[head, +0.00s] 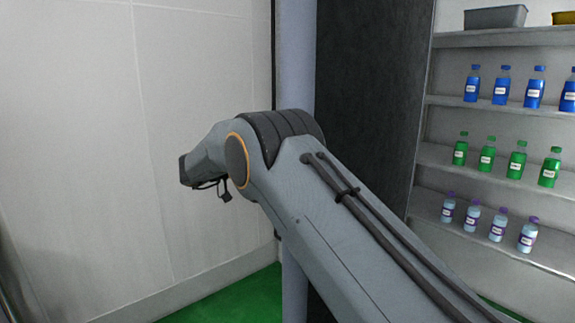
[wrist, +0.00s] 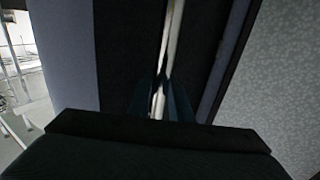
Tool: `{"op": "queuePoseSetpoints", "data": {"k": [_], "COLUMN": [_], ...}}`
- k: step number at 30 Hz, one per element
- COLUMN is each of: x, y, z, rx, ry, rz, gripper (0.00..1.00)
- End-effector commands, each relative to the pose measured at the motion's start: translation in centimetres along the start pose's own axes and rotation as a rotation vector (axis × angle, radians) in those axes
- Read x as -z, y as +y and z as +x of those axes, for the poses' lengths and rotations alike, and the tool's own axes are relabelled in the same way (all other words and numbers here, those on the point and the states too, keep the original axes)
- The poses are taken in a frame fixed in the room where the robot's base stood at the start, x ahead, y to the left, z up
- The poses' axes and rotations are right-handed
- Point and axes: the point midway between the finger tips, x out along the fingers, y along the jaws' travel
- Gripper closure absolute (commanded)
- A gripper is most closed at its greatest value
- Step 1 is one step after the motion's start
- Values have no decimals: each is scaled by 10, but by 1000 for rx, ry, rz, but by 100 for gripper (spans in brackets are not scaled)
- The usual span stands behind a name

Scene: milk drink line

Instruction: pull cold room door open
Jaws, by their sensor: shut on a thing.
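In the wrist view, my gripper (wrist: 160,100) has its dark fingers shut on a pale upright handle bar (wrist: 173,35). The bar stands in front of a dark upright panel (wrist: 120,45), which looks like the cold room door. The lower end of the bar is between the fingers, and the dark wrist body hides what lies below. In the head view, my grey arm reaches from the lower right towards the left. The fingers and the handle cannot be made out there. A tall dark panel (head: 365,90) stands behind the arm; I cannot tell if it is the same one.
A bluish-grey upright post (head: 297,60) stands beside the dark panel. Lit shelves at right hold blue bottles (head: 535,88), green bottles (head: 517,160) and purple-capped bottles (head: 498,225). A pale wall (head: 80,130) fills the left, above a green floor (head: 235,297).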

Motion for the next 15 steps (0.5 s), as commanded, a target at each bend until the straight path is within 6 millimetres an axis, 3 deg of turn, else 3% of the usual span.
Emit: {"op": "queuePoseSetpoints", "data": {"k": [1,2,4,15], "x": [2,2,2,0], "y": [-2,-2,-2,0], "z": [4,4,2,-10], "rx": [-1,0,1,11], "ry": [1,1,1,0], "rz": [5,6,5,2], "gripper": [100,76,65,63]}}
